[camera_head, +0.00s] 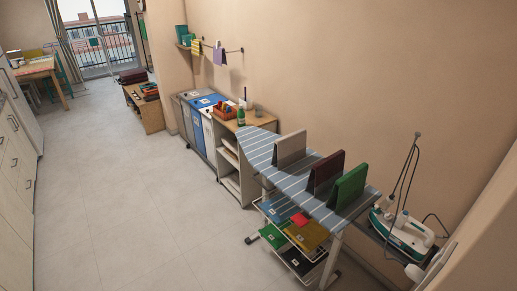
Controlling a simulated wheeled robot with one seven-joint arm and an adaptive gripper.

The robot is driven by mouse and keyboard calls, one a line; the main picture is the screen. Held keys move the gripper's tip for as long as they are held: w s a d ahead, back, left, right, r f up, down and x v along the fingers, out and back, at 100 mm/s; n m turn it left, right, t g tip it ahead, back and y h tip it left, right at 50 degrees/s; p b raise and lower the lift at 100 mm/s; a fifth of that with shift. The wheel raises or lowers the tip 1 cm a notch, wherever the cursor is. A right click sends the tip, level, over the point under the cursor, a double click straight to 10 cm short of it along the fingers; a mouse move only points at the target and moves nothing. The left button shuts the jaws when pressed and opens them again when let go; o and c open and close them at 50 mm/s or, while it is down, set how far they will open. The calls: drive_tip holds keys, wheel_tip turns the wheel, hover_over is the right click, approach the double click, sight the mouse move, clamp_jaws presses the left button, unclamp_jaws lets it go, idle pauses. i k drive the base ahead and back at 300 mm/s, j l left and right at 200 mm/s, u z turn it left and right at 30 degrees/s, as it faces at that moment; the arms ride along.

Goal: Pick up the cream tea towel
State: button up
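A pale greyish-cream folded cloth (291,148), which looks like the cream tea towel, stands upright like a tent on the striped ironing board (262,150). It is the farthest of three standing cloths. A dark maroon cloth (322,178) and a green cloth (349,188) stand nearer on the same board, in a row with small gaps. Nothing touches the pale cloth except the board. My gripper is not in view.
An iron (407,233) with a cord rests at the board's near right end. Racks below hold folded cloths, including a mustard one (307,236). Beyond are a shelf unit with a green bottle (241,116) and bins (200,100). The tiled floor (130,190) to the left is clear.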

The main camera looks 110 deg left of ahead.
sight(290, 148)
drive_tip(key=u, duration=3.45)
drive_tip(key=i+j+z, duration=0.1)
drive_tip(key=i+j, duration=0.2)
drive_tip(key=i, duration=0.15)
drive_tip(key=i+j+z, duration=0.15)
drive_tip(key=i+j, duration=0.15)
drive_tip(key=i, duration=0.15)
drive_tip(key=i+j+z, duration=0.1)
drive_tip(key=i+j, duration=0.25)
drive_tip(key=i+j+z, duration=0.15)
drive_tip(key=i+j, duration=0.3)
drive_tip(key=i+j+z, duration=0.1)
drive_tip(key=i+j, duration=0.35)
drive_tip(key=i+j+z, duration=0.15)
drive_tip(key=i+j, duration=0.25)
drive_tip(key=i+j+z, duration=0.1)
drive_tip(key=i+j, duration=0.25)
drive_tip(key=j, duration=0.25)
drive_tip(key=i+j+z, duration=0.1)
drive_tip(key=i+j, duration=0.2)
drive_tip(key=j, duration=0.25)
